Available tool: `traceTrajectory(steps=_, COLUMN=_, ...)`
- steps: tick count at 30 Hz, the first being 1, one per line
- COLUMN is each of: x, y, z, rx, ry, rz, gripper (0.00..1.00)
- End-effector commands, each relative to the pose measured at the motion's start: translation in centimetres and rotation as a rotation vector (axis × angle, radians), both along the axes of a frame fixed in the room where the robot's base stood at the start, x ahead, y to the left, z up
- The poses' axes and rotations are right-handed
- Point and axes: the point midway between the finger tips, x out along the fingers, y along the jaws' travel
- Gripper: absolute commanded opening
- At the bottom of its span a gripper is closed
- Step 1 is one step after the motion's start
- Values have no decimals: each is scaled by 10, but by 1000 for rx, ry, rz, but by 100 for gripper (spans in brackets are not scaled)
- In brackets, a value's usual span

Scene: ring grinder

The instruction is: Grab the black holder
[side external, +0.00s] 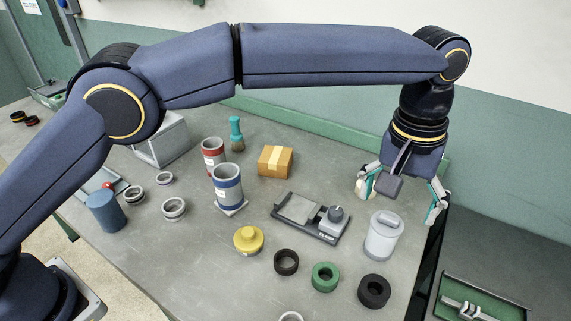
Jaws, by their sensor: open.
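Nothing in view is clearly marked as the black holder. A flat black base (293,231) with a grey plate and a dark round knob lies near the middle of the table, and two black rings, a thinner one (277,263) and a thicker one (362,294), lie in front of it. My gripper (400,202) is open and points down at the right side of the table. Its fingers are spread wide, with nothing seen between them. It is to the right of the black base, above and behind a white lidded canister (381,244).
A green ring (314,278) and a yellow lidded pot (248,240) lie at the front. A blue-banded cup (228,190), red-banded cup (213,157), cardboard box (275,162) and teal-handled brush (236,130) stand behind. A green tray (500,305) is beyond the table's right edge.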

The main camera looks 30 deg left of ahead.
Motion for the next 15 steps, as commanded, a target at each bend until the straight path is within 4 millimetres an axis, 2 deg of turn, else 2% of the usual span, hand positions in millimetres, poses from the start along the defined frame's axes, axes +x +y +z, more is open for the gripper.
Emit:
traceTrajectory(steps=1, x=-11, y=-10, z=-21, rx=25, ry=24, rz=-26, gripper=91)
traceTrajectory(steps=3, x=-21, y=-17, z=-36, rx=45, ry=42, rz=-49, gripper=91)
traceTrajectory(steps=5, x=-27, y=-21, z=-42, rx=50, ry=46, rz=-61, gripper=91)
traceTrajectory(steps=8, x=-29, y=-23, z=-55, rx=50, ry=46, rz=-66, gripper=91)
traceTrajectory(steps=15, x=-28, y=-22, z=-111, rx=50, ry=46, rz=-64, gripper=91)
